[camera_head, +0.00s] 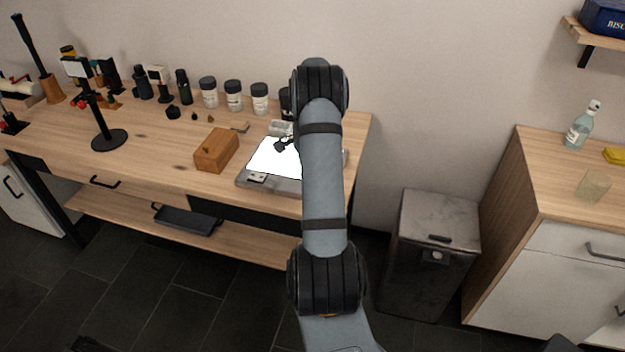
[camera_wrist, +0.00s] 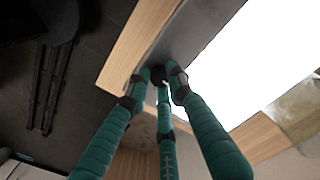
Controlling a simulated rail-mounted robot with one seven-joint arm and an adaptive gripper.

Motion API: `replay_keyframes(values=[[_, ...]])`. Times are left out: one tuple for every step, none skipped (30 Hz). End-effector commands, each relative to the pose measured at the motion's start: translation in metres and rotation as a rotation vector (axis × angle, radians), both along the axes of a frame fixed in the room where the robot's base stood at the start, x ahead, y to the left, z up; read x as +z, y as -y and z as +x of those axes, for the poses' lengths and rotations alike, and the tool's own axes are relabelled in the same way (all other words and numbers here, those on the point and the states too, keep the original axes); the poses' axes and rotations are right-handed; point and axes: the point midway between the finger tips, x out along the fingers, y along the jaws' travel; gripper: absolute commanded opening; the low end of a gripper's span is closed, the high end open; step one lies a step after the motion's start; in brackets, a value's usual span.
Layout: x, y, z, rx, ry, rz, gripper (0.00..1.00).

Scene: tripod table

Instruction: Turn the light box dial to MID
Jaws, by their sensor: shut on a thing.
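The light box (camera_head: 243,181) lies near the right end of the wooden workbench, with its white panel glowing. In the wrist view its grey frame (camera_wrist: 185,33) runs beside the bright panel. My gripper (camera_wrist: 160,80) has its teal fingers closed in around a small dark dial (camera_wrist: 157,73) on the frame, near the bench edge. The fingers cover most of the dial, so its pointer and any markings cannot be read. In the head view my arm hides the dial and most of the gripper.
A wooden box (camera_head: 215,150) sits left of the light box. A black stand (camera_head: 108,139) is farther left. A grey bin (camera_head: 428,250) stands on the floor right of the workbench (camera_head: 165,160).

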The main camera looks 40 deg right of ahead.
Motion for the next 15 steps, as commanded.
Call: replay_keyframes(values=[[0.0008, 0.0003, 0.001, 0.001, 0.003, -0.002, 0.0], [0.0008, 0.0003, 0.001, 0.001, 0.003, -0.002, 0.0], [0.0009, 0.0003, 0.001, 0.002, 0.003, -0.002, 0.22], [0.0008, 0.0003, 0.001, 0.002, 0.003, -0.002, 0.24], [0.0008, 0.0003, 0.001, 0.002, 0.003, -0.002, 0.26], [0.0007, 0.0003, 0.0009, 0.002, 0.002, -0.001, 0.28], [0.0007, 0.0003, 0.0009, 0.002, 0.002, -0.001, 0.3], [0.0006, 0.0002, 0.0007, 0.002, 0.002, -0.001, 0.32], [0.0005, 0.0002, 0.0006, 0.002, 0.002, -0.001, 0.34], [0.0005, 0.0002, 0.0006, 0.002, 0.002, -0.001, 0.36], [0.0004, 0.0002, 0.0005, 0.002, 0.002, -0.001, 0.38], [0.0004, 0.0001, 0.0005, 0.002, 0.001, -0.001, 0.4], [0.0003, 0.0002, 0.0004, 0.002, 0.001, -0.001, 0.4], [0.0003, 0.0002, 0.0004, 0.002, 0.001, -0.001, 0.4], [0.0002, 0.0001, 0.0004, 0.002, 0.001, -0.001, 0.4]])
